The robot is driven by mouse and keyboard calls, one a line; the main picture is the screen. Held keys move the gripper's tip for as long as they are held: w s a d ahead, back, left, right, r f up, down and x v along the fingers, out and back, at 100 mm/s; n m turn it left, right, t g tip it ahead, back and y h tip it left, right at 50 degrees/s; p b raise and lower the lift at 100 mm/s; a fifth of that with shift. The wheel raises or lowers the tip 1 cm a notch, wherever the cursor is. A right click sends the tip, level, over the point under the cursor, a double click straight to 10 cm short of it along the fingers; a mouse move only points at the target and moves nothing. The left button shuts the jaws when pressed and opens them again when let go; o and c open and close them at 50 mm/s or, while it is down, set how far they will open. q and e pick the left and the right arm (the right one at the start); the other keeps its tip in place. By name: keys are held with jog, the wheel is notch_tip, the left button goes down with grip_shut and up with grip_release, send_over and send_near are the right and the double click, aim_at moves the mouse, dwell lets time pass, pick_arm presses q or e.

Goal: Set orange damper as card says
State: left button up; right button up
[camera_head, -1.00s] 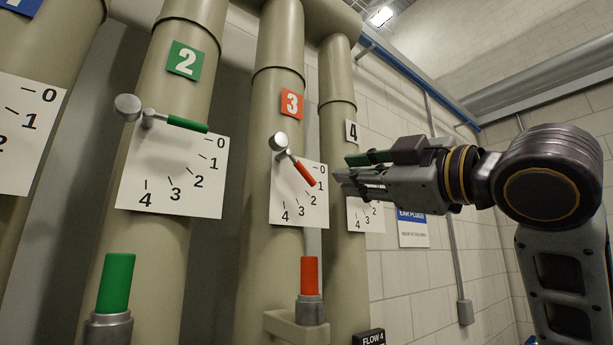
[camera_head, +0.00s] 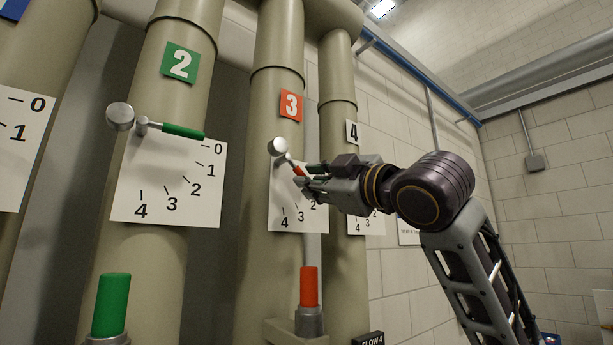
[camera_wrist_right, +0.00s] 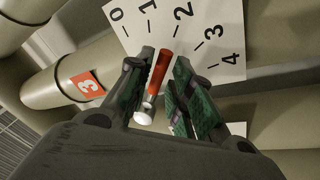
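The orange damper lever (camera_head: 298,170) is on pipe 3, in front of a white dial plate (camera_head: 283,213) marked 0 to 4. My right gripper (camera_head: 308,176) is at the lever and covers part of it and the upper dial numbers. In the right wrist view the orange lever (camera_wrist_right: 160,70) lies between the two green-padded fingers of my right gripper (camera_wrist_right: 163,75). The fingers are apart, with narrow gaps beside the lever. From this angle the lever tip points roughly toward the 2. My left gripper is out of view. No instruction card is readable.
The green lever (camera_head: 183,131) on pipe 2 points near 0. A green post (camera_head: 111,305) and an orange post (camera_head: 309,287) stand below the dials. Pipe 4's dial (camera_head: 368,224) is partly behind my right arm.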

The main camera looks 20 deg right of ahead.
jog(key=shift+p+x, duration=0.3)
jog(key=shift+x, duration=1.2)
grip_shut()
